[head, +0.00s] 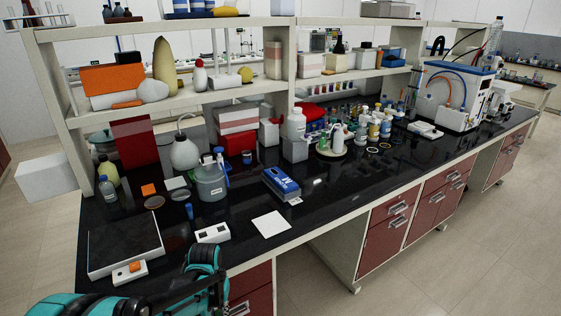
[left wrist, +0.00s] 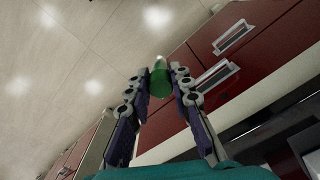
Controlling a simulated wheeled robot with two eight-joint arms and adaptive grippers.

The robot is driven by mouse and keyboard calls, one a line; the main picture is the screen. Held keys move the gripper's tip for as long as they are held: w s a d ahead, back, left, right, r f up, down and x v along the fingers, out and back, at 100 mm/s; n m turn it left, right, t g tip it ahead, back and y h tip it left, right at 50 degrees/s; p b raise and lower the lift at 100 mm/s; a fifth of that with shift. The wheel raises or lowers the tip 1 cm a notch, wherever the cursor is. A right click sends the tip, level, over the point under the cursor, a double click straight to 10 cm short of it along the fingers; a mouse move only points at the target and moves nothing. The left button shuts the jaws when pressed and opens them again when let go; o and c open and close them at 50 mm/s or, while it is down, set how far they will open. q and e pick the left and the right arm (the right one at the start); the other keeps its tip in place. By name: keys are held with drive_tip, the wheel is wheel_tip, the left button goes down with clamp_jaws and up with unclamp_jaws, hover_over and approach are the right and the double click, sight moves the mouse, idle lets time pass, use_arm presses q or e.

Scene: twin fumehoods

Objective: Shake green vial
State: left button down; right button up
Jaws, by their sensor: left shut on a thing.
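The green vial (left wrist: 159,80) shows in the left wrist view, between the fingertips of my left gripper (left wrist: 160,74). The gripper is shut on the vial. The vial is small, green and see-through, with a paler top end. The drawer fronts and the floor lie behind it in that view. In the head view my teal left arm is at the bottom left, in front of the bench edge. I cannot make out the vial or the left fingertips there. My right gripper is in neither view.
A black-topped bench (head: 340,190) with shelves holds bottles and boxes. A flat scale-like plate (head: 124,242), a white block (head: 212,233) and a white square (head: 270,224) lie near its front edge. Red drawers (head: 384,235) are below. Floor at the lower right is clear.

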sight(217, 311)
use_arm(q)
drive_tip(key=r, duration=0.1)
drive_tip(key=s+r, duration=0.1)
drive_tip(key=r, duration=0.1)
drive_tip(key=shift+s+f, duration=0.2)
drive_tip(key=shift+f, duration=0.1)
drive_tip(key=shift+w+r, duration=0.1)
drive_tip(key=shift+w, duration=0.1)
wheel_tip(217, 311, down, 4)
drive_tip(key=shift+f, duration=0.1)
drive_tip(key=shift+s, duration=0.15)
idle(0.4)
